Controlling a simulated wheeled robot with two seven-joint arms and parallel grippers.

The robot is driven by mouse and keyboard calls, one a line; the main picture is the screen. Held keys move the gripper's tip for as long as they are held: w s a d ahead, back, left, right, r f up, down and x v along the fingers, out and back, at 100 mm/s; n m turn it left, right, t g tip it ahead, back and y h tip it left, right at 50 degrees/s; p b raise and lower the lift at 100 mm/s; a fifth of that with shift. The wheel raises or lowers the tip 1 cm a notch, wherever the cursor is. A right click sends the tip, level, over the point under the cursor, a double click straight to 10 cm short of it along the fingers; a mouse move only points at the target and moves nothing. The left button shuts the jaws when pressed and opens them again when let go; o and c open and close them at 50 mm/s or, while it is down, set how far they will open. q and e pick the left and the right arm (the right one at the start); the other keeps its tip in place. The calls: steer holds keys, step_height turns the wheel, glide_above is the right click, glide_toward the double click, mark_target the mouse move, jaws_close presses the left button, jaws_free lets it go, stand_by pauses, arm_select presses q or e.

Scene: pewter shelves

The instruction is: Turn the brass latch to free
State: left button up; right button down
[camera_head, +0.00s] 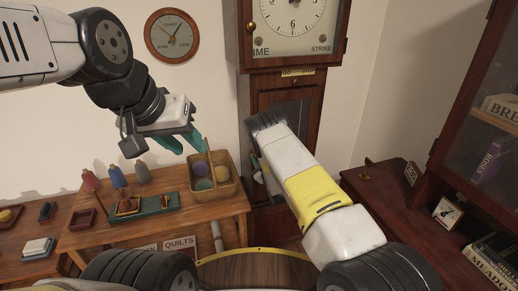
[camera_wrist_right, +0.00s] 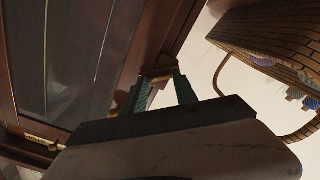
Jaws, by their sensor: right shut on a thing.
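A tall dark wooden clock case (camera_head: 247,45) stands at the middle of the head view. In the right wrist view my right gripper (camera_wrist_right: 159,82) has its green fingers on either side of a small brass piece, the latch (camera_wrist_right: 158,73), at the edge of the glazed case door (camera_wrist_right: 75,55). It is shut on this latch.
A dark cabinet (camera_head: 400,212) stands right. A small label plate (camera_wrist_right: 42,141) is on the case.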

steer(key=shift+f+n, duration=0.15)
steer(key=shift+n, duration=2.35)
steer(key=shift+f+n, duration=0.1)
steer(key=shift+n, duration=2.4)
steer(key=shift+s, duration=0.1)
steer(key=c, duration=1)
jaws_free()
steer(key=shift+o, duration=0.2)
steer(key=v, duration=0.7)
steer(key=shift+s, duration=0.3)
